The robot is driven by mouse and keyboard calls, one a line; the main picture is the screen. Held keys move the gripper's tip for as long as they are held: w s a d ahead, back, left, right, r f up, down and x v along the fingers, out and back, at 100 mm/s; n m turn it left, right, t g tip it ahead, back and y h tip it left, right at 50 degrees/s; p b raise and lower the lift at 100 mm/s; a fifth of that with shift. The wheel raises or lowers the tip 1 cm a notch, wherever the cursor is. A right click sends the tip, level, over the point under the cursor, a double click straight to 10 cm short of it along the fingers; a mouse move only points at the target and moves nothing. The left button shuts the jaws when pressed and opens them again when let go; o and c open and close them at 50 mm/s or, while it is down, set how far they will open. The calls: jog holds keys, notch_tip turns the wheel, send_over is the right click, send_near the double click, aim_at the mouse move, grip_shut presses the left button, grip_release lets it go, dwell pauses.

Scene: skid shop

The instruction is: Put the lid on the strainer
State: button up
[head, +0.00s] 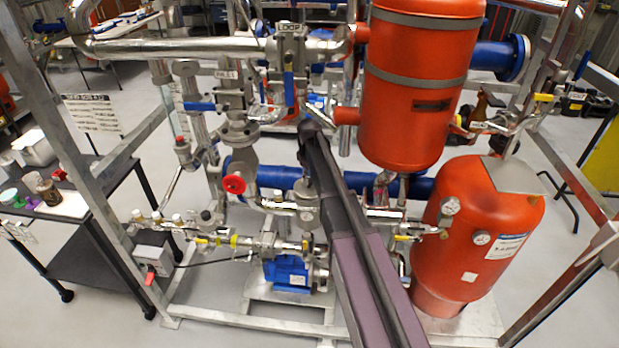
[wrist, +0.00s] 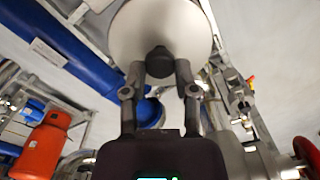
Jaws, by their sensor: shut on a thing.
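In the wrist view my gripper (wrist: 158,72) is shut on the dark knob of a pale round lid (wrist: 125,30). A finger stands on each side of the knob. The lid's upper edge runs out of the frame. In the head view my arm reaches into the middle of the pipe skid; my gripper and the lid cannot be made out there. I cannot tell for sure which fitting is the strainer, nor whether the lid touches anything.
Pipework surrounds my arm. A blue pump (head: 287,273), a red handwheel (head: 234,184) and a thick blue pipe (head: 275,177) lie left of it. Two orange tanks (head: 418,85) (head: 475,240) stand right. A dark cart (head: 95,255) stands far left. Floor shows in front.

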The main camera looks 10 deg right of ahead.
jog(key=shift+f+b, duration=0.4)
jog(key=shift+f, duration=0.05)
dwell(0.4)
jog(key=o, duration=0.9)
jog(key=shift+o, duration=0.2)
jog(key=o, duration=0.3)
jog(key=shift+r, duration=0.1)
jog(key=shift+r+p, duration=3.7)
jog(key=shift+p, duration=0.1)
